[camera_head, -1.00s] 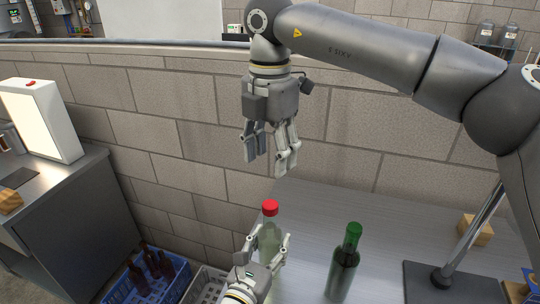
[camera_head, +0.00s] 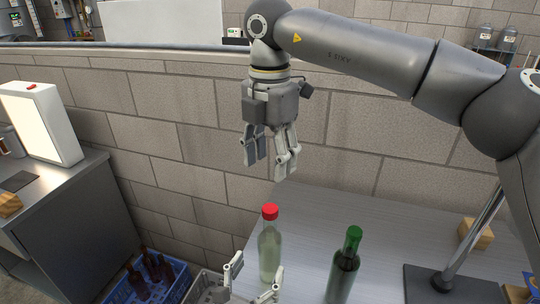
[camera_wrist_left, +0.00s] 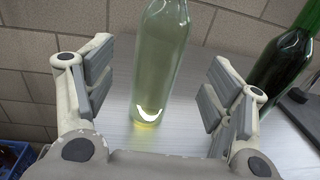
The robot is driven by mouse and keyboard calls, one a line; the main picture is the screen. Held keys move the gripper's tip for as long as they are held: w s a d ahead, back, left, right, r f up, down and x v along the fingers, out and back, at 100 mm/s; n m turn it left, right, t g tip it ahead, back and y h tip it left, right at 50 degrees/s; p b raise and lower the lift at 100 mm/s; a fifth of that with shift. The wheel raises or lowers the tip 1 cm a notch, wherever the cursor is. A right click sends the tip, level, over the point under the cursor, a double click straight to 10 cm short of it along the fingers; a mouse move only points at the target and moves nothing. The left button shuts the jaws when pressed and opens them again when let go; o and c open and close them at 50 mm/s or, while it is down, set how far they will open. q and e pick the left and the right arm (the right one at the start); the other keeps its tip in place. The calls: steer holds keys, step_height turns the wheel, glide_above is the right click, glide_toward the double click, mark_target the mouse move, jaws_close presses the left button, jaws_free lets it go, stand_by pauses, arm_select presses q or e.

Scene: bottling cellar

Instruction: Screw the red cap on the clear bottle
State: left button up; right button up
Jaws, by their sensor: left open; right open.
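The clear bottle (camera_head: 270,250) stands upright on the grey metal table, with the red cap (camera_head: 270,211) on its mouth. My left gripper (camera_head: 254,280) is open in front of the bottle and low beside it. In the left wrist view the clear bottle (camera_wrist_left: 158,65) shows between the two spread fingers, a little beyond them, with a gap on both sides. Its top is out of that view. My right gripper (camera_head: 271,166) is open and empty, pointing down, above the red cap and apart from it.
A green bottle (camera_head: 343,272) with a green cap stands to the right of the clear one; it also shows in the left wrist view (camera_wrist_left: 285,55). A wooden block (camera_head: 476,234) and a dark stand base (camera_head: 428,284) are further right. A blue crate (camera_head: 150,284) with brown bottles is lower left.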

arm_select(q)
steer(key=shift+v, duration=2.4)
